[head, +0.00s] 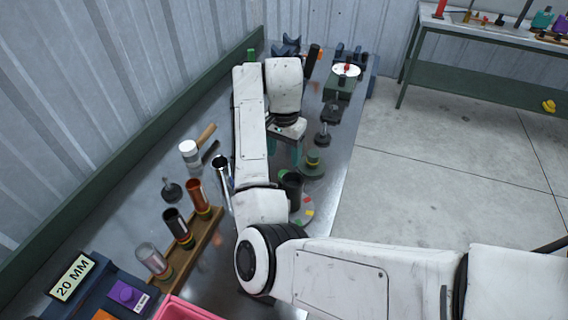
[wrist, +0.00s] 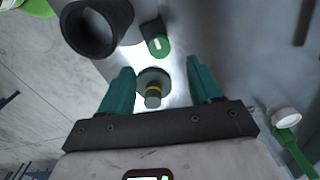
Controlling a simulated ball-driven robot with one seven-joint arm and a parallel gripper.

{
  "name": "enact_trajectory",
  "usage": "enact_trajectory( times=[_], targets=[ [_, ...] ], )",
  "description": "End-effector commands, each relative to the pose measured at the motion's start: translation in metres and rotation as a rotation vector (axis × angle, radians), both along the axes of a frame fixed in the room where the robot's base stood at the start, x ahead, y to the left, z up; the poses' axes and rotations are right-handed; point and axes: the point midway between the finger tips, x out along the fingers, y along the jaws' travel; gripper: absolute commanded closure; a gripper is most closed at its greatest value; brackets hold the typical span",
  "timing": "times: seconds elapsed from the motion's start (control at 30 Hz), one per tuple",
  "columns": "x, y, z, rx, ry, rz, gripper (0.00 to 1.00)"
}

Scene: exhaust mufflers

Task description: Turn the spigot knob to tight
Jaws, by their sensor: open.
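My gripper (head: 286,153) is open, pointing down over the bench, its teal fingers apart. In the head view, a stepped round green piece (head: 313,158) stands right of the fingers. A white dial with a red pointer (head: 346,70) sits on a green box farther back. I cannot tell for certain which is the spigot knob.
A dark open cup (head: 291,187) stands close to the fingers, also large in the wrist view (wrist: 96,28). Beside it lies a disc with coloured marks (head: 303,213). Dark weights (head: 323,134) stand along the bench's right side. A wooden rack (head: 190,250) of tubes is front left.

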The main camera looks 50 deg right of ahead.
Motion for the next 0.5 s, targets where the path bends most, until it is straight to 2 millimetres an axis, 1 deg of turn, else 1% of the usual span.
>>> enact_trajectory(
  times=[0.03,0.1,0.2,0.5],
  targets=[
    [0.001,0.001,0.011,0.002,-0.003,-0.001,0.37],
    [0.001,0.001,0.020,0.002,-0.003,0.000,0.37],
    [0.001,0.000,0.027,0.002,-0.002,0.000,0.37],
    [0.000,0.000,0.029,0.001,0.001,0.000,0.37]
  ],
)
